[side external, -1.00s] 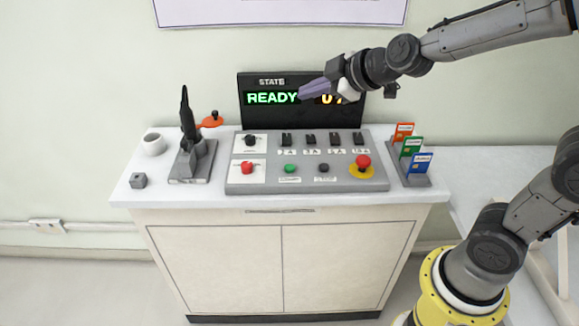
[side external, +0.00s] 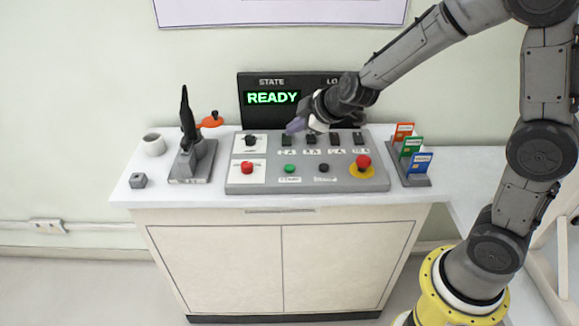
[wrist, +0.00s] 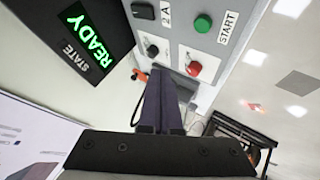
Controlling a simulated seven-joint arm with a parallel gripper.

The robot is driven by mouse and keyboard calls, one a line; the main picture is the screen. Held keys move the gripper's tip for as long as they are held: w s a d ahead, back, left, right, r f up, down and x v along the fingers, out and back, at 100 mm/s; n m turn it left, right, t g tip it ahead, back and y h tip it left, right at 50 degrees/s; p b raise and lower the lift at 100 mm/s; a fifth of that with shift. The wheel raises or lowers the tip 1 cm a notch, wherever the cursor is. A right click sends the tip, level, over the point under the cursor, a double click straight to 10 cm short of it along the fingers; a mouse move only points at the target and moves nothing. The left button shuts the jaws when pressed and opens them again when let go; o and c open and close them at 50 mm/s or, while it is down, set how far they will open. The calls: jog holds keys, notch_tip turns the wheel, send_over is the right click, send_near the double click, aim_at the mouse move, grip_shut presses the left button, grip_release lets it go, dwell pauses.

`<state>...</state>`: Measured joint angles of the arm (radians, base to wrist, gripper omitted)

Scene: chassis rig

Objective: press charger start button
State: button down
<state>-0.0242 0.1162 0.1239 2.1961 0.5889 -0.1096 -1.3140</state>
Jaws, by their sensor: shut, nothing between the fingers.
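The green start button (side external: 289,168) sits on the front row of the grey control panel (side external: 310,183), between the red knob and a dark button. In the wrist view the green button (wrist: 203,23) shows at the top beside a label reading START. My gripper (side external: 293,127) is shut and empty, above the back row of the panel, behind and above the green button and apart from it. Its closed fingers also show in the wrist view (wrist: 160,105). The state display (side external: 272,97) reads READY in green; my arm hides part of its right side.
A red emergency button (side external: 363,162) on a yellow base is at the panel's right. A red knob (side external: 247,168) and black knob (side external: 250,140) are at its left. A black-handled device (side external: 187,150) stands left of the panel, and a card rack (side external: 412,178) right of it.

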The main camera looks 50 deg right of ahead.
aim_at(294, 169)
jog(key=shift+f, duration=4.25)
jog(key=shift+f, duration=0.9)
jog(key=shift+r, duration=0.9)
jog(key=shift+r, duration=2.5)
